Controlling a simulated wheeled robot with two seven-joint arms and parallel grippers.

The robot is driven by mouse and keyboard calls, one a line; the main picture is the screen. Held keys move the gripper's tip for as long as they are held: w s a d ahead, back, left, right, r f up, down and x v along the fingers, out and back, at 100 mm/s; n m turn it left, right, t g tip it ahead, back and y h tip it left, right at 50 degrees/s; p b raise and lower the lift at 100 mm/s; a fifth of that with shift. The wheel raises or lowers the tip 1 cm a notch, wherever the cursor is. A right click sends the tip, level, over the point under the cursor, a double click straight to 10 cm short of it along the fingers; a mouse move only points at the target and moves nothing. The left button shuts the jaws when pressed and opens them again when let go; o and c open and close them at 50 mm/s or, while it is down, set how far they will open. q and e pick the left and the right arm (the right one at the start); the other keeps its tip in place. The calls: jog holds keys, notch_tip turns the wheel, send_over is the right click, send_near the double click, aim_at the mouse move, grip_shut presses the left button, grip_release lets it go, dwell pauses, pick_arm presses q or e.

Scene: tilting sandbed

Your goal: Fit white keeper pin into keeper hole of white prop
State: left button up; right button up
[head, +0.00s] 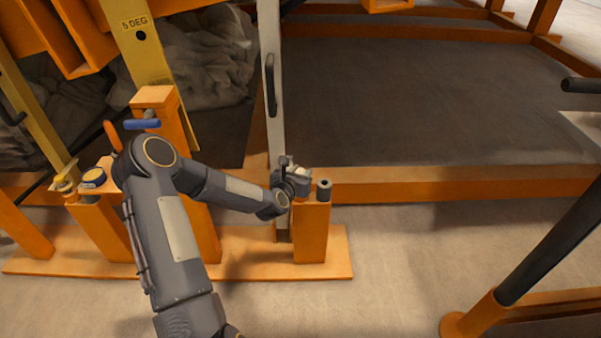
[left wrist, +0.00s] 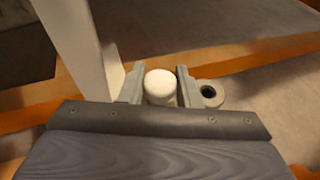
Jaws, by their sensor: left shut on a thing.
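The white prop (head: 273,90) stands as a tall, nearly upright bar with a dark handle, just left of my left gripper (head: 299,178). It also shows at upper left in the left wrist view (left wrist: 78,45). The left gripper is shut on the white keeper pin (left wrist: 160,85), whose rounded white head shows between the two fingers. The pin's shank is hidden below the head. The gripper is at the top of a short orange post (head: 311,232). I cannot make out the keeper hole. My right gripper is not in view.
A grey hollow socket (head: 324,190) sits right of the gripper on the short post; its dark opening looks empty in the left wrist view (left wrist: 209,92). A yellow prop marked 5 DEG (head: 140,55) and a taller orange post (head: 160,110) stand left. An orange beam (head: 450,187) runs behind.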

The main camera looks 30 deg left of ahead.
pick_arm(q)
jog(key=shift+f+b, duration=0.3)
jog(key=shift+f, duration=0.1)
jog(key=o, duration=1.1)
jog(key=shift+c, duration=0.2)
jog(key=shift+r, duration=0.1)
jog(key=p+v, duration=0.2)
jog(key=v, duration=0.5)
jog(key=shift+s, duration=0.4)
jog(key=shift+d+r, duration=0.1)
